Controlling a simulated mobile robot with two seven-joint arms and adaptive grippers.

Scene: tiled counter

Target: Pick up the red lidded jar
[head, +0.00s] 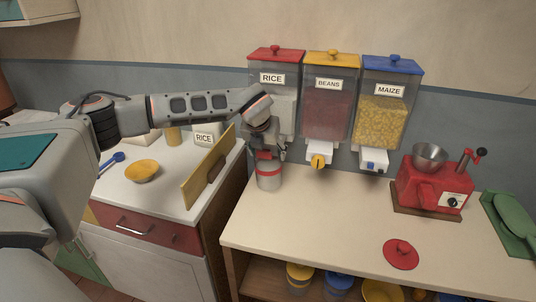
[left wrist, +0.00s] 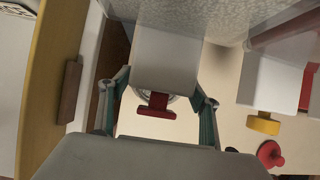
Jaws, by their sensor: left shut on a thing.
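The jar (head: 268,178), grey with a red band, stands upright on the counter under the rice dispenser's spout. A red lid (head: 401,254) with a knob lies apart on the counter at right; it shows in the left wrist view (left wrist: 270,154). My left gripper (head: 268,154) is at the top of the jar, shut on it, though the contact is largely hidden. In the left wrist view its fingers (left wrist: 160,85) lie either side of the white spout (left wrist: 165,58) and its red knob (left wrist: 156,105); only part of the jar's rim shows. My right gripper is out of view.
The beans dispenser (head: 328,110) and maize dispenser (head: 380,122) stand right of the rice dispenser (head: 272,78). A red grinder (head: 432,188) is further right. A yellow board (head: 198,180) stands close left of the jar. The counter's front middle (head: 310,225) is clear.

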